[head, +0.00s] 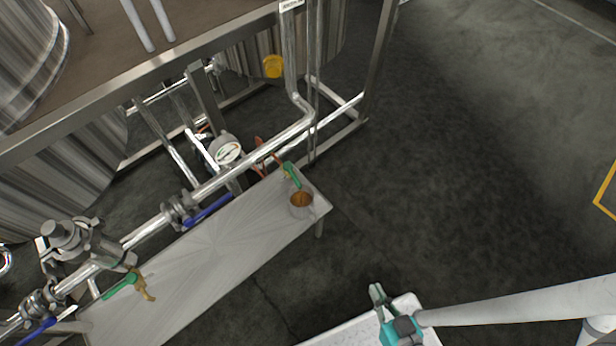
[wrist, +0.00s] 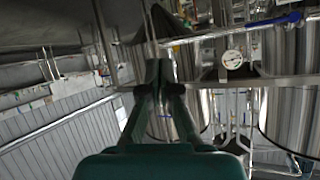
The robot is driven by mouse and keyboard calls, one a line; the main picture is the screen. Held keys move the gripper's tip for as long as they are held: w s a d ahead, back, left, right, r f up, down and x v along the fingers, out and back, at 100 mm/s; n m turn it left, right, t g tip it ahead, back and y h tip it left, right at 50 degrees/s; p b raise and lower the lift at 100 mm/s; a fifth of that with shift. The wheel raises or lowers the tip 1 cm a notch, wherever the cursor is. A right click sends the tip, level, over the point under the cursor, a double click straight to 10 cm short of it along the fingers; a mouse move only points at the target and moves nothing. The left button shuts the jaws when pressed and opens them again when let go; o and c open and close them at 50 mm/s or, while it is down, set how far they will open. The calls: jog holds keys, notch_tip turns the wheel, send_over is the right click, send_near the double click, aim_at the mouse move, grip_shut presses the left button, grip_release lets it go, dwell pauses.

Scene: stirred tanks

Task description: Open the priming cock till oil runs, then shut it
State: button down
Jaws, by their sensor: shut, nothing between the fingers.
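A small cock with a green lever (head: 291,172) is at the right end of the pipe run in the head view. A round cup (head: 301,203) stands just below it on the steel bench; its inside looks orange-brown, and I cannot tell whether oil is in it. No stream shows between cock and cup. A second green-lever cock (head: 122,286) with a brass spout is at the lower left. The frames do not show which is the priming cock. My gripper (head: 377,291) is shut and empty, low and right of the bench, apart from both cocks; its fingers (wrist: 157,70) fill the middle of the wrist view.
The steel bench (head: 230,240) runs below the pipe. A dial gauge (head: 228,150), a blue lever (head: 208,211) and a yellow knob (head: 273,66) are nearby. A frame post (head: 378,60) stands behind. The dark floor (head: 440,170) to the right is clear.

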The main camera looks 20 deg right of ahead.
jog(key=w+f+m+g+y, duration=0.15)
jog(key=w+f, duration=0.25)
jog(key=f, duration=0.4)
jog(key=w+f+m+g, duration=0.2)
jog(key=w+f, duration=0.2)
jog(key=f, duration=0.3)
jog(key=w+f+m+y, duration=0.1)
jog(key=w+f+y, duration=0.4)
jog(key=w, duration=0.5)
jog(key=w+d+r+n+t+y, duration=0.1)
jog(key=w+d+r+y, duration=0.4)
jog(key=w, duration=0.3)
jog(key=w+d+r+y, duration=0.2)
jog(key=w+d+r, duration=0.4)
jog(key=w, duration=0.2)
send_near(295, 178)
jog(key=w+x, duration=0.1)
jog(key=x, duration=0.5)
jog(key=shift+d+f, duration=0.35)
jog(key=shift+f, duration=0.05)
jog(key=shift+a+t, duration=0.1)
jog(key=shift+t, duration=0.15)
